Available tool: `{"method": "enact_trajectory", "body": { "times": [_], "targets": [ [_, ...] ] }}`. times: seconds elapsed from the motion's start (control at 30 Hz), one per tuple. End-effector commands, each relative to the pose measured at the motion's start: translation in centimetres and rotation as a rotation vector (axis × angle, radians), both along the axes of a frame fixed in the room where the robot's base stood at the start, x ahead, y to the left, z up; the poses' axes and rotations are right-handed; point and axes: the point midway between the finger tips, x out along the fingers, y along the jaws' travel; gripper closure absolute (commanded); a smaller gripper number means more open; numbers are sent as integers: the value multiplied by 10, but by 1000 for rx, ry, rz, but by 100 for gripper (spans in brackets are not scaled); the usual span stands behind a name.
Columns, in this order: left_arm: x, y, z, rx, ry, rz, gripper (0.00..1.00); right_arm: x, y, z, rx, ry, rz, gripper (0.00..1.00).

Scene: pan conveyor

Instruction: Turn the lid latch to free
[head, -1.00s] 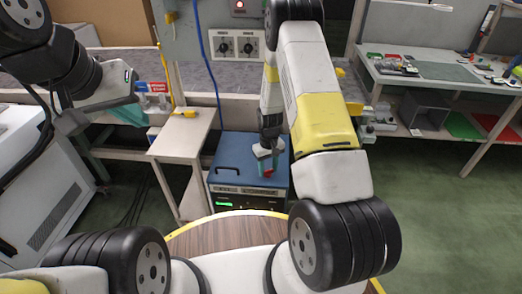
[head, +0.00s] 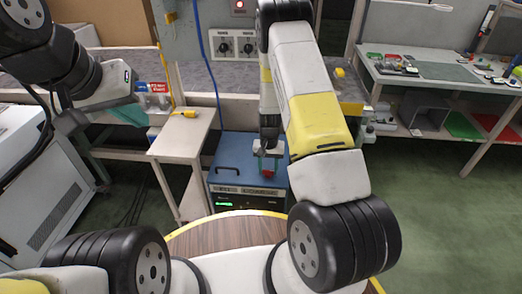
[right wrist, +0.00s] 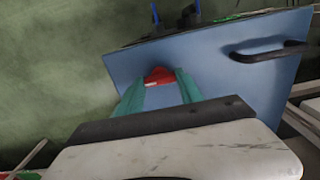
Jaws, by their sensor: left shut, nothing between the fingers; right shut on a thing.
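The red lid latch (head: 267,173) is on the blue lid (head: 233,160) of a box, past the table. My right gripper (head: 268,162) reaches down to the latch. In the right wrist view the red latch (right wrist: 158,75) sits between the tips of the two green fingers of my right gripper (right wrist: 158,83), which are shut on it. The latch's lower part is hidden. My left gripper (head: 131,112) is shut and empty at the upper left, far from the lid.
A black handle (right wrist: 270,52) stands on the lid beside the latch. A small side table (head: 180,140) with a yellow object is left of the box. A grey control panel (head: 235,45) with two dials rises behind. The green floor (head: 440,220) to the right is clear.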

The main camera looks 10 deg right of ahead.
Motion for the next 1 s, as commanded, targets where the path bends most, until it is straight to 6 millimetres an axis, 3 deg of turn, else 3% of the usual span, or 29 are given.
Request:
{"method": "enact_trajectory", "body": {
  "times": [0.37, 0.4, 0.5, 0.83, 1.0],
  "targets": [
    [0, 0, 0, 0, 0, 0, 100, 0, 0, 0, 0, -1, -8, 97],
    [0, 0, 0, 0, 0, 0, 100, 0, 0, 0, 0, -1, -8, 55],
    [0, 0, 0, 0, 0, 0, 100, 0, 0, 0, 0, 0, -7, 35],
    [0, 0, 0, 0, 0, 0, 100, 0, 0, 1, 1, -1, -6, 35],
    [0, 0, 0, 0, 0, 0, 100, 1, 0, 21, 1, -3, -5, 35]
  ]
}}
